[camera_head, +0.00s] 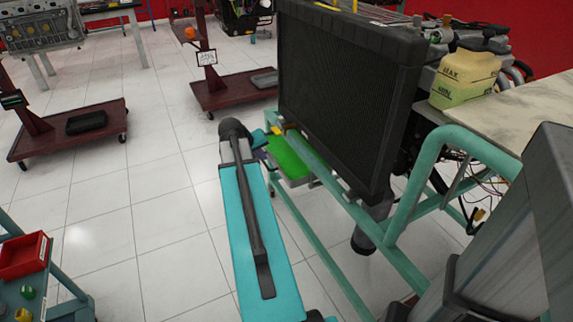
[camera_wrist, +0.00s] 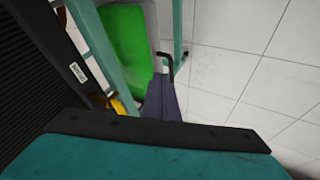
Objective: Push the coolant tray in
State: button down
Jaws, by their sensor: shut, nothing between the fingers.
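The coolant tray (camera_head: 289,180) holds bright green liquid and sits low under the radiator, partly sticking out on the left of the teal stand. In the wrist view the tray (camera_wrist: 154,15) shows at the top, with its green liquid and pale rim. My gripper (camera_head: 266,158) is low at the tray's outer left side, mostly hidden behind my teal arm. In the wrist view my gripper (camera_wrist: 164,88) shows as a purple shape close to the tray's near end. It is shut and empty. I cannot tell whether it touches the tray.
The black radiator (camera_head: 350,100) stands over the tray on the teal frame (camera_head: 340,195), whose rails run close to my arm. A coolant bottle (camera_head: 465,78) stands behind. Red wheeled stands (camera_head: 235,88) are at the back left.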

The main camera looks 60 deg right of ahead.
jog(key=shift+w+a+f+n+b, duration=0.1)
jog(key=shift+w+a+n+b, duration=0.25)
jog(key=shift+w+a, duration=0.85)
jog(key=shift+d+f, duration=0.1)
jog(key=shift+d, duration=0.05)
jog(key=b, duration=0.2)
send_near(269, 169)
jog(key=w+d+f, duration=0.2)
jog(key=d+f, duration=0.1)
jog(key=f, duration=0.1)
jog(key=s+d, duration=0.2)
jog(key=shift+d+f, duration=0.1)
jog(key=shift+d, duration=0.3)
jog(key=shift+s+d, duration=0.3)
jog(key=shift+d, duration=0.15)
jog(key=shift+w+t, duration=0.1)
jog(key=shift+t, duration=0.2)
